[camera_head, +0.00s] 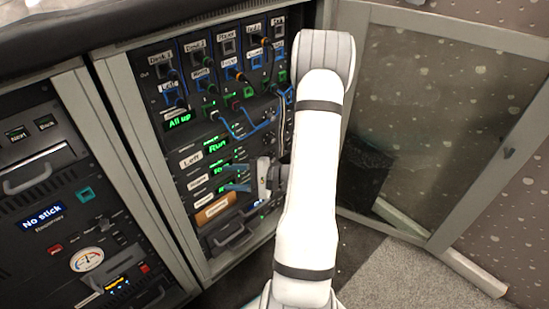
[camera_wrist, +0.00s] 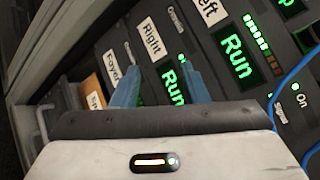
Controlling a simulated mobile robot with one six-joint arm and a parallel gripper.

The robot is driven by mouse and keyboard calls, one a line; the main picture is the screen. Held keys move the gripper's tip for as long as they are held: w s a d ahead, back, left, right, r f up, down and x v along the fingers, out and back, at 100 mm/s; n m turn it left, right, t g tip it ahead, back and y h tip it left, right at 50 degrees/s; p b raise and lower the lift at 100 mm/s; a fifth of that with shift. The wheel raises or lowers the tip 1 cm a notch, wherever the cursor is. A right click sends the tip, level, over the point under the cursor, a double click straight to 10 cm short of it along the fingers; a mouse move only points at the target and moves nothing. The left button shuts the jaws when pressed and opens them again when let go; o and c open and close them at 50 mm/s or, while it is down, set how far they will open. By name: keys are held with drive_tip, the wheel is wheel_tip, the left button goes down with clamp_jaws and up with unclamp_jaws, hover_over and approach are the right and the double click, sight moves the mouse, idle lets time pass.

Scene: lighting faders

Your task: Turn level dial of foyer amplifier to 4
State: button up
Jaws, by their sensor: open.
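The foyer amplifier is a dark rack unit; its white Foyer label (camera_wrist: 113,70) shows in the wrist view, left of my gripper (camera_wrist: 155,60). In the head view its label (camera_head: 202,200) is low in the rack, left of my gripper (camera_head: 229,178). My gripper's blue fingers are apart, with nothing seen between them. They point at the rack front around the Right and Foyer units. I cannot make out the foyer level dial; my gripper and arm cover part of that row. Whether a finger touches the panel is not clear.
Above are the Right label (camera_wrist: 152,38) and a green Run display (camera_wrist: 236,58). An orange Spare panel (camera_head: 213,210) sits below. Blue cables (camera_head: 240,128) hang over the upper rack. A mesh door (camera_head: 445,105) stands open at right, beside grey carpet.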

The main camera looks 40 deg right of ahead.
drive_tip(key=d+f+m+t+h, duration=0.5)
drive_tip(key=d+h, duration=0.1)
drive_tip(key=d, duration=0.4)
drive_tip(key=m+t+h+p, duration=0.1)
drive_tip(key=m+h, duration=0.3)
drive_tip(key=h, duration=0.3)
approach(273, 160)
drive_tip(key=w, duration=0.3)
drive_tip(key=w+b, duration=0.1)
drive_tip(key=w, duration=0.4)
drive_tip(key=shift+d+f+b, duration=0.25)
drive_tip(key=shift+d+b, duration=0.05)
drive_tip(key=shift+c, duration=0.2)
drive_tip(key=shift+y, duration=0.3)
clamp_jaws()
